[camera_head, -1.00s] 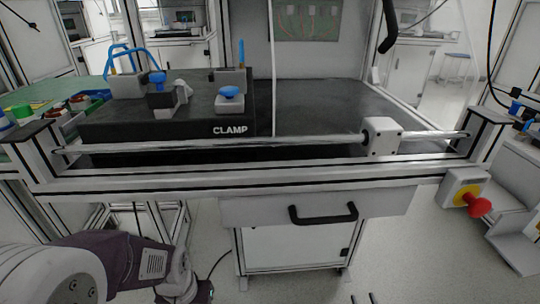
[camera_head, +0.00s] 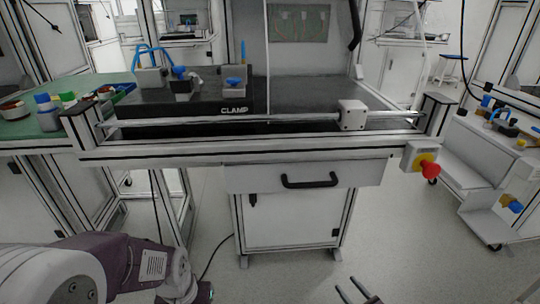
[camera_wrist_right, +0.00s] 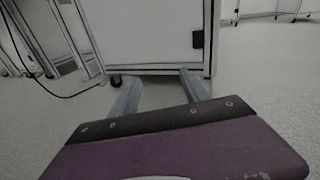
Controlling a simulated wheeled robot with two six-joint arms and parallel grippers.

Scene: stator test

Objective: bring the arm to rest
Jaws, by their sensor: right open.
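My right gripper (camera_head: 360,290) shows at the bottom edge of the head view, its two dark fingers apart with nothing between them. In the right wrist view its grey fingers (camera_wrist_right: 159,78) are spread and empty, pointing toward a white cabinet (camera_wrist_right: 150,38) across the floor. My left arm (camera_head: 120,265) comes in at the lower left, white and purple; its gripper is not seen. The test bench (camera_head: 270,146) stands in front of me, with a black clamp block (camera_head: 165,108) marked CLAMP on top. Neither arm touches the bench.
A red stop button (camera_head: 428,169) sits on the bench's right corner. A green-topped table (camera_head: 20,128) with bottles stands at the left. A white stepped unit (camera_head: 470,170) with small parts stands at the right. Grey floor is open before the bench.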

